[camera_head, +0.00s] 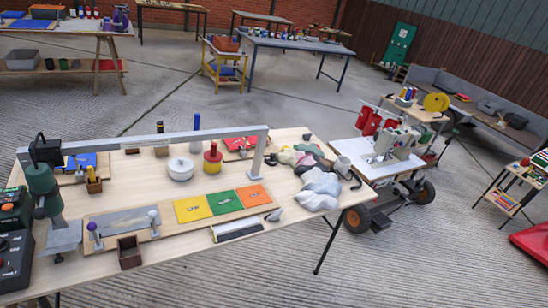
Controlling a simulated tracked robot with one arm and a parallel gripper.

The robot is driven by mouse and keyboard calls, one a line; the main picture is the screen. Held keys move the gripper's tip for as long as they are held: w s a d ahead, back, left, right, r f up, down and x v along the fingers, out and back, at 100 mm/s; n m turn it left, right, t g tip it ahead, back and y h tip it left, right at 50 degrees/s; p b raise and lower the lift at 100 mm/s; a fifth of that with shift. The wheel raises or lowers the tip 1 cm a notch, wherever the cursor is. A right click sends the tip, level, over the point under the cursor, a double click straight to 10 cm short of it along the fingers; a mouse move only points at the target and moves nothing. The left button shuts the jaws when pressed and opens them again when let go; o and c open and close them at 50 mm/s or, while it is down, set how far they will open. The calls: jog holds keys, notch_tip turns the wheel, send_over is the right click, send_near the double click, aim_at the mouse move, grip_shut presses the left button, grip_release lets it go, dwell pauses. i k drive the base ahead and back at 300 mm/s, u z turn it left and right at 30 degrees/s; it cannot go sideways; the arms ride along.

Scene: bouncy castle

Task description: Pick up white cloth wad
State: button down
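The white cloth wad (320,187) is a crumpled, pale grey-white heap. It lies near the right end of the wooden workbench (170,246), close to the front edge. A pile of coloured cloth scraps (300,155) lies just behind it and looks close to touching. My gripper is not in view, so its state and its distance from the wad do not show.
A grey overhead bar (150,142) spans the bench left of the wad. Yellow, green and orange cards (226,202) lie left of it. A wheeled cart with a sewing machine (396,142) stands right. The floor in front is clear.

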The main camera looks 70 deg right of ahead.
aim_at(276, 215)
jog(key=z, duration=0.05)
jog(key=k, duration=0.35)
jog(key=z, duration=0.75)
jog(key=i, duration=0.15)
jog(key=z, duration=0.85)
